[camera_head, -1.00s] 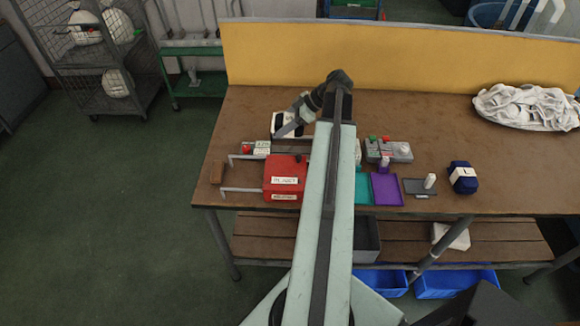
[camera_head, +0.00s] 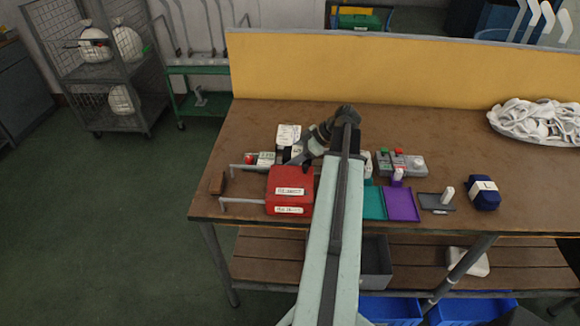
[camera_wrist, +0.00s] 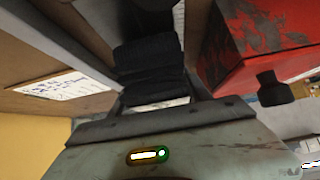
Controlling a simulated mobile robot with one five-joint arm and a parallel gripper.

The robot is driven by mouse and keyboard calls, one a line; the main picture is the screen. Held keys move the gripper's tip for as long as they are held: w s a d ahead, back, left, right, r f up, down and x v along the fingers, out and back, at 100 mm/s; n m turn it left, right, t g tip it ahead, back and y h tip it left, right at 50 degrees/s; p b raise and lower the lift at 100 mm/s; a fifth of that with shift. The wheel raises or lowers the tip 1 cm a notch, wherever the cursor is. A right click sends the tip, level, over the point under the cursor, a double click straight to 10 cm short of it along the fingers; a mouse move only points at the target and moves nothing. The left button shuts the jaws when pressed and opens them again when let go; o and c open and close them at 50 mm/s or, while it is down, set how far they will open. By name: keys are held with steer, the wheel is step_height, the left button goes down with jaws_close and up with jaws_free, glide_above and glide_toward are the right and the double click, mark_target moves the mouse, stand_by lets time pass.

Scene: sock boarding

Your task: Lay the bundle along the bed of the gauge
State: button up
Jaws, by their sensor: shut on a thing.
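My gripper (camera_head: 297,158) is low over the bench behind the red box, at the end of my arm. In the wrist view it is shut on a black ribbed bundle (camera_wrist: 150,68) with a narrow pale strip at its near edge. In the head view my gripper and arm largely hide the bundle. I cannot tell for sure which fixture is the gauge. A low device with red and green parts (camera_head: 262,159) lies just left of my gripper. The red box (camera_head: 290,188) stands in front of it and fills the upper right of the wrist view (camera_wrist: 260,45).
A white card (camera_head: 288,135) lies behind my gripper. Right of my arm are a grey button box (camera_head: 408,165), teal (camera_head: 373,203) and purple (camera_head: 402,204) trays, a dark plate (camera_head: 436,202) and a blue banded bundle (camera_head: 483,194). A yellow panel (camera_head: 400,75) backs the bench.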

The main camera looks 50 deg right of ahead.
steer(key=shift+f, duration=0.35)
steer(key=o, duration=1.7)
steer(key=shift+c, duration=0.2)
steer(key=shift+r, duration=0.1)
steer(key=shift+s+r+p, duration=0.1)
steer(key=shift+r+p, duration=0.25)
steer(key=shift+p, duration=0.15)
steer(key=p+v, duration=0.8)
steer(key=v, duration=0.3)
steer(key=shift+s+d, duration=0.2)
steer(key=shift+d, duration=0.05)
